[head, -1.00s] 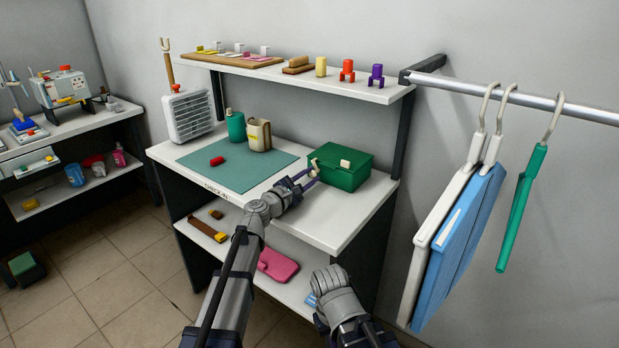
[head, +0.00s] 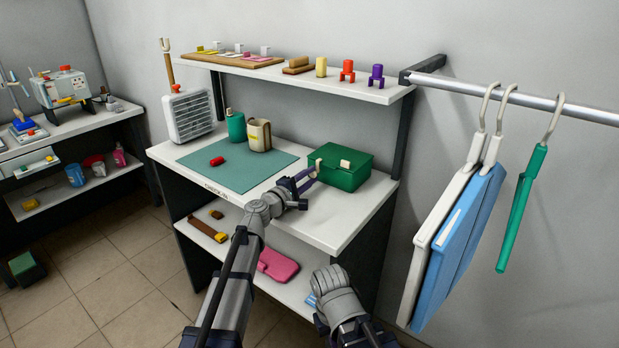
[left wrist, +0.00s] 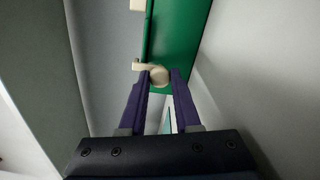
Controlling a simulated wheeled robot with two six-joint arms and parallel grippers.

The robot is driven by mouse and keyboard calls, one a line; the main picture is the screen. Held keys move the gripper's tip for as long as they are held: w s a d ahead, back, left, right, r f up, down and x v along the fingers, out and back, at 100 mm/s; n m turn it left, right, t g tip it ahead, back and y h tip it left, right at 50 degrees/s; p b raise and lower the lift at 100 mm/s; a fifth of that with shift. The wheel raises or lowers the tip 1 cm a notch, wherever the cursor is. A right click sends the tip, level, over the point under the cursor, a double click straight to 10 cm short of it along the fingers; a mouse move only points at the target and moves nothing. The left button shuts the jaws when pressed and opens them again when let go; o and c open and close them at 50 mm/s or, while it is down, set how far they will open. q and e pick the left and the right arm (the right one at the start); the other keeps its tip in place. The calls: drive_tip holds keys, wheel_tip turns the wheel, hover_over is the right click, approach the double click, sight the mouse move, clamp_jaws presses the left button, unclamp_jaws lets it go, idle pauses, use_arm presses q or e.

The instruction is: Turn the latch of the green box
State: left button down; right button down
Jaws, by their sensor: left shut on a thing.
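My left gripper (head: 314,174) is at the box's left side. In the left wrist view, the purple fingers of my left gripper (left wrist: 160,80) are shut on the latch's round part, one on each side.
A teal mat (head: 240,166) with a red piece, a green bottle (head: 236,127) and a beige container (head: 258,136) lies left of the box. A shelf (head: 300,75) with small items runs above. Hangers with blue and white panels (head: 455,240) hang at right.

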idle(0.3)
use_arm(q)
drive_tip(key=c, duration=0.6)
unclamp_jaws()
drive_tip(key=v, duration=0.8)
